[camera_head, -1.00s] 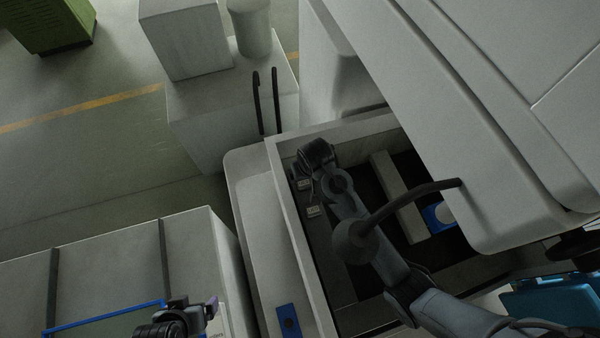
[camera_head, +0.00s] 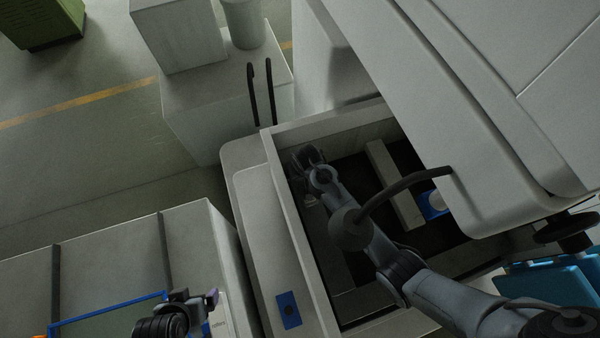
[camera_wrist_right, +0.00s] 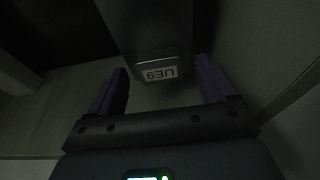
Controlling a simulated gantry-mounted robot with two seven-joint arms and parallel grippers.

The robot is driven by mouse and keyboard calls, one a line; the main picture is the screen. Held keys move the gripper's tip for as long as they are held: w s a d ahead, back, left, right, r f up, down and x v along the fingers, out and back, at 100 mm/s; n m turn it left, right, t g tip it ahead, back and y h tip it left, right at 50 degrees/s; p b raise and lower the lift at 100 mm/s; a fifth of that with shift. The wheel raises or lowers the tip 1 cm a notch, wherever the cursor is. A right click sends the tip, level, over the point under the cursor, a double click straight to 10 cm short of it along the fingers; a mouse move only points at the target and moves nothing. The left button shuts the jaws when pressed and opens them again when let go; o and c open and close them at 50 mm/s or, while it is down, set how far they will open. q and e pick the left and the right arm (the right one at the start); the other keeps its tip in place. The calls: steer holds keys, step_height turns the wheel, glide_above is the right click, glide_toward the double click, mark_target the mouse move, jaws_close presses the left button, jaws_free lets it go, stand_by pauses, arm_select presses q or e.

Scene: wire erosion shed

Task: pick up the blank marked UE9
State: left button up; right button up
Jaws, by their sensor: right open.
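The blank marked UE9 (camera_wrist_right: 145,35) shows in the right wrist view as a dark grey block with a pale label, read upside down. My right gripper (camera_wrist_right: 161,66) is open, with its purple fingers on either side of the labelled end. A gap shows on the left; on the right the finger is close, and I cannot tell whether it touches. In the head view my right gripper (camera_head: 308,182) is down at the left inner side of the machine tank (camera_head: 268,165), and the arm hides most of the blank. My left gripper (camera_head: 212,299) is at the bottom left; its jaw opening is unclear.
The tank walls enclose my right arm. A pale bar (camera_head: 394,185) and a blue part (camera_head: 433,205) lie farther right inside it. The large machine head (camera_head: 490,130) overhangs the right side. A grey cabinet (camera_head: 110,245) with a blue-edged tray (camera_head: 100,310) stands at left.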

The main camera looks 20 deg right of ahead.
steer(key=shift+f, duration=0.2)
steer(key=c, duration=1.3)
steer(key=shift+c, duration=0.4)
steer(key=shift+r, duration=0.15)
